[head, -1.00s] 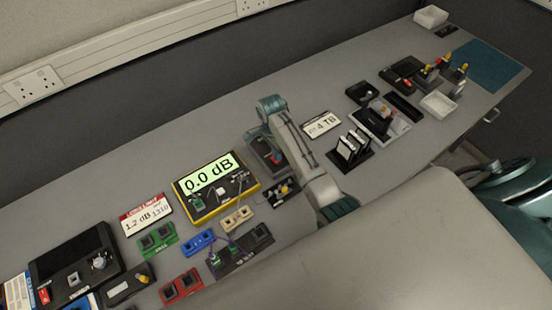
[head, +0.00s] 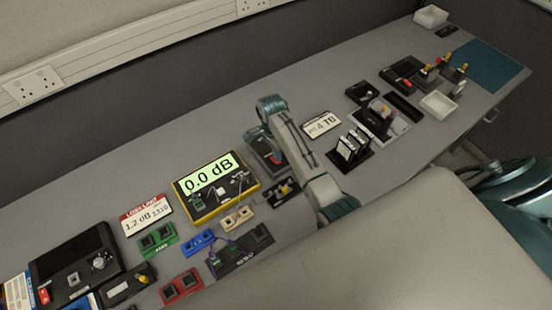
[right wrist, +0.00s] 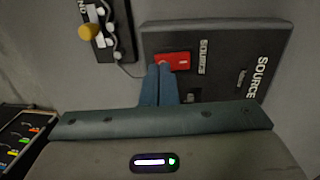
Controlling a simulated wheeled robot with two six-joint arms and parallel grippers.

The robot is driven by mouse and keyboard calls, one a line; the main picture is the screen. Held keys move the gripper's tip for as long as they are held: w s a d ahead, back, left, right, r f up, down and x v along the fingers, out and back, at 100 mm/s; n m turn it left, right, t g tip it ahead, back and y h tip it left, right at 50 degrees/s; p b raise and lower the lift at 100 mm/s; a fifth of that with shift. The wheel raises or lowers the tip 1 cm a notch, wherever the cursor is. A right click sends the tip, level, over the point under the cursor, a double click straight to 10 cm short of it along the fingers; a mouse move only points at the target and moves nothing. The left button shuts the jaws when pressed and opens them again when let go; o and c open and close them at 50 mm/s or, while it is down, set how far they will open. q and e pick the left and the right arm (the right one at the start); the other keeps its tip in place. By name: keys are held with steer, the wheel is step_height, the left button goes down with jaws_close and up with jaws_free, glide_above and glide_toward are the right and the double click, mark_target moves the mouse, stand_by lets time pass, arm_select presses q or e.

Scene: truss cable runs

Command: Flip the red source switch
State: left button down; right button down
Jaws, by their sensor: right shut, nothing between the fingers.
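The red source switch (right wrist: 175,61) sits on a dark box labelled SOURCE (right wrist: 240,75). In the head view the same box (head: 262,150) stands mid-bench, partly hidden behind my right arm. My right gripper (right wrist: 163,68) is shut and empty, its two blue fingers together. Its tips overlap the left end of the red switch in the right wrist view; whether they press on it I cannot tell. In the head view my right arm arches over the box and hides much of the gripper. My left gripper is not in view.
A yellow meter (head: 215,187) reading 0.0 dB stands to the left of the box. A small black unit with a yellow knob (right wrist: 88,32) lies beside the box. Black card holders (head: 350,150) stand to the right. Green, blue and red blocks lie at the front left.

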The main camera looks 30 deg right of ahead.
steer(key=shift+s+f, duration=0.1)
steer(key=shift+f, duration=0.65)
stand_by(0.8)
steer(key=shift+r, duration=0.1)
steer(key=shift+r+p, duration=0.35)
steer(key=shift+r, duration=3.05)
steer(key=shift+f, duration=0.1)
